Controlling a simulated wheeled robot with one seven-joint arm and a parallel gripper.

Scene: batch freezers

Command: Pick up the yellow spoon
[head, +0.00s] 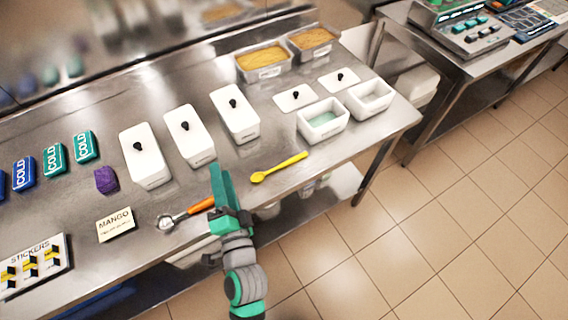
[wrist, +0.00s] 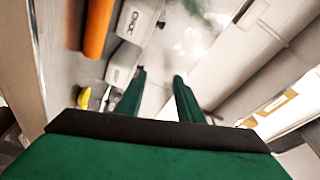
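The yellow spoon (head: 279,168) lies flat on the steel table near its front edge, its bowl toward the left and its handle toward the back right. My gripper (head: 217,180) is over the front part of the table, to the left of the spoon and apart from it. In the wrist view a small yellow piece, probably the spoon (wrist: 84,97), shows at the left, outside the fingers. In the wrist view the two green fingers of my gripper (wrist: 158,92) stand apart with nothing between them, so it is open.
An orange-handled scoop (head: 187,213) lies just left of my gripper. White lidded tubs (head: 189,137) stand behind it. An open white tub with green contents (head: 323,119) stands behind the spoon. A MANGO card (head: 116,225) lies further left. The table around the spoon is clear.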

